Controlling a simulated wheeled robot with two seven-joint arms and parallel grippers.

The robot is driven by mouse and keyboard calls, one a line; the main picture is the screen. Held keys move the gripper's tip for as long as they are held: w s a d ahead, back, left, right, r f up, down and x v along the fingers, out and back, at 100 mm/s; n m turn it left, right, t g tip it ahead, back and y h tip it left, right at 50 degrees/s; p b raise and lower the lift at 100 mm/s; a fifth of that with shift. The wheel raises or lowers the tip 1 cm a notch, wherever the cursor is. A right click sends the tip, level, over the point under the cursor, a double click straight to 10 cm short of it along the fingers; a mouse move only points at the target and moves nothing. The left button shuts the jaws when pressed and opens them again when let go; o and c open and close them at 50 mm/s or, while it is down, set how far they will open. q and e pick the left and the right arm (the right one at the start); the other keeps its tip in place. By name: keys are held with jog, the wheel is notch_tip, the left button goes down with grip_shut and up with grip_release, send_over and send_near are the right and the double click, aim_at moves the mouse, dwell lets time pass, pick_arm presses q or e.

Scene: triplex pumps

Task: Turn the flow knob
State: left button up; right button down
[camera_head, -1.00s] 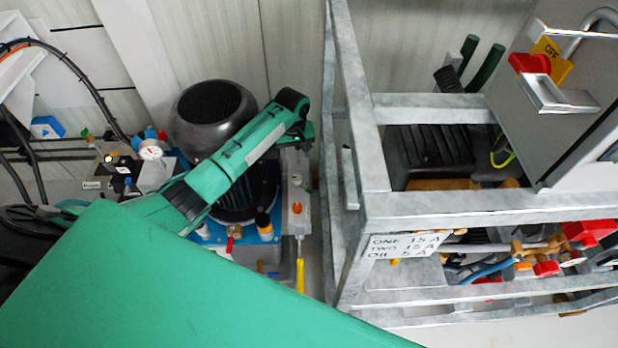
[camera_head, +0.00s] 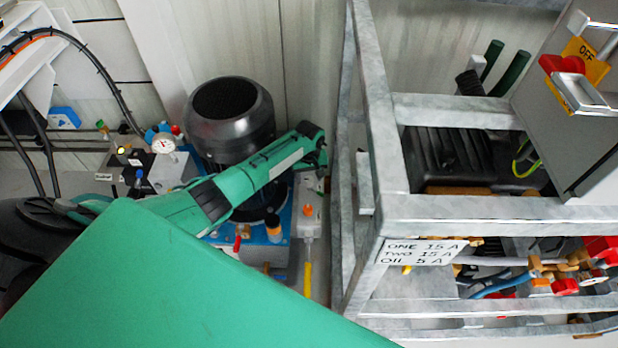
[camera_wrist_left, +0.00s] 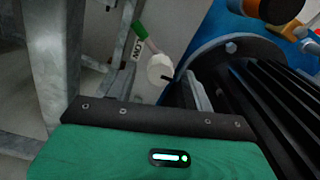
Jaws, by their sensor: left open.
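In the head view, the end of my left arm with the gripper (camera_head: 322,162) is right of the dark motor. I cannot make out the knob there. My right gripper is out of view.
A dark motor (camera_head: 230,115) on a blue base stands behind my arm, with a pressure gauge (camera_head: 163,143) to its left. A grey metal frame (camera_head: 395,205) stands close right of my arm's end.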

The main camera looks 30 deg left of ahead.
pick_arm(q)
jog(key=shift+f, duration=0.2)
jog(key=c, duration=1)
jog(key=shift+o, duration=0.2)
